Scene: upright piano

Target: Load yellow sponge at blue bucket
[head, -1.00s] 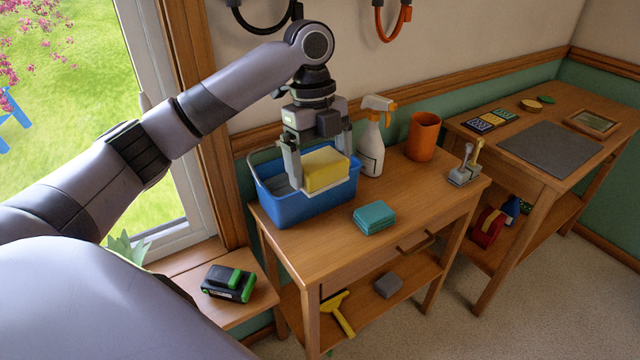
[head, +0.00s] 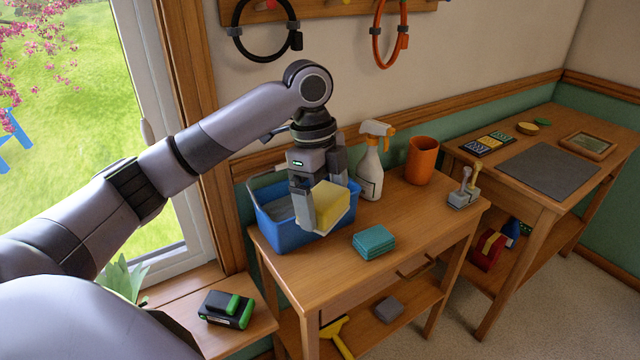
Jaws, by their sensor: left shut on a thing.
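In the head view, the yellow sponge (head: 332,203) with a pale underside is held tilted in my left gripper (head: 322,208). The gripper is shut on it. The sponge is at the right front part of the blue bucket (head: 289,237) and covers part of its rim. I cannot tell how far it is above or inside the bucket. The bucket stands at the left end of the wooden table (head: 340,268), its handle leaning to the back left. My right gripper is not in view.
A spray bottle (head: 371,170) stands close right of the bucket, with an orange cup (head: 421,161) beyond it. Teal cloths (head: 374,242) lie in front. Black and orange cables (head: 390,35) hang on the wall. A window is left.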

